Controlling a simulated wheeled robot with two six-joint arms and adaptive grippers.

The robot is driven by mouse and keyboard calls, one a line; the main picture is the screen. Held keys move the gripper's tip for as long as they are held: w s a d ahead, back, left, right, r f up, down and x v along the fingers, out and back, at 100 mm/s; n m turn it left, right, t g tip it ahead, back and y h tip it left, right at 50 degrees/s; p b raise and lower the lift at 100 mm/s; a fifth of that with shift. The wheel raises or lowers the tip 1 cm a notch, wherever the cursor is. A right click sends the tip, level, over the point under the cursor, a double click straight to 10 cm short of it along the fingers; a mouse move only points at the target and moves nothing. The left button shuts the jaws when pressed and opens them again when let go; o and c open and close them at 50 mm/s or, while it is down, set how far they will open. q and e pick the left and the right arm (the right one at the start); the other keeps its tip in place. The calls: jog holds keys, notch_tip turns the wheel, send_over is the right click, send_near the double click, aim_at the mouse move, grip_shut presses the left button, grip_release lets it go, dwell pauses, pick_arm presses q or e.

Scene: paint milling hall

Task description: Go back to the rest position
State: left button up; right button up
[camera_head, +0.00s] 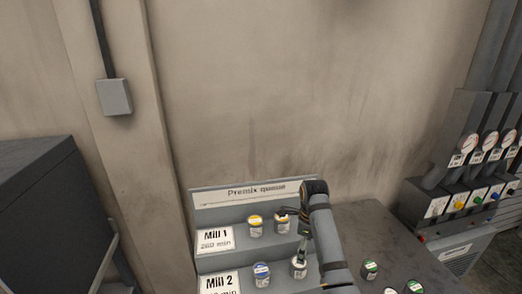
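One arm of mine, seemingly the right, rises from the bottom edge and bends over the right part of the "Premix queue" rack (252,193). Its gripper (302,248) points down at a pale can (299,270) on the Mill 2 step. Its fingers are too small to tell whether they are open or shut on the can. Two yellow-topped cans (255,226) stand on the Mill 1 step, the right one close to my wrist. A blue-topped can (261,275) stands left of the pale can. My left gripper is not in view.
Right of the rack is a dark table (372,228) with green-topped cans (370,270) and a pale one near the bottom edge. Gauges and valves (470,170) stand at the far right. A dark cabinet (45,200) is at the left. A wall stands behind.

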jog(key=s+d+f+n, duration=0.4)
jog(key=s+f+n, duration=0.2)
jog(key=s+f, duration=0.15)
jog(key=s+d+n+t, duration=0.3)
jog(key=s+n, duration=1.6)
jog(key=s, duration=0.1)
notch_tip(320, 180, down, 31)
jog(key=s+d+g+h+b, duration=0.1)
jog(key=d+b, duration=0.1)
jog(key=b, duration=0.5)
pick_arm(q)
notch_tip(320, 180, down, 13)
jog(key=b, duration=0.6)
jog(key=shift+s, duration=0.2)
pick_arm(e)
jog(key=s+f, duration=1)
jog(key=f, duration=0.2)
jog(key=s+d+f+m+g, duration=0.1)
jog(key=s+f, duration=0.8)
jog(key=f, duration=0.3)
jog(key=shift+s+d+f, duration=0.25)
jog(key=shift+s+f, duration=0.1)
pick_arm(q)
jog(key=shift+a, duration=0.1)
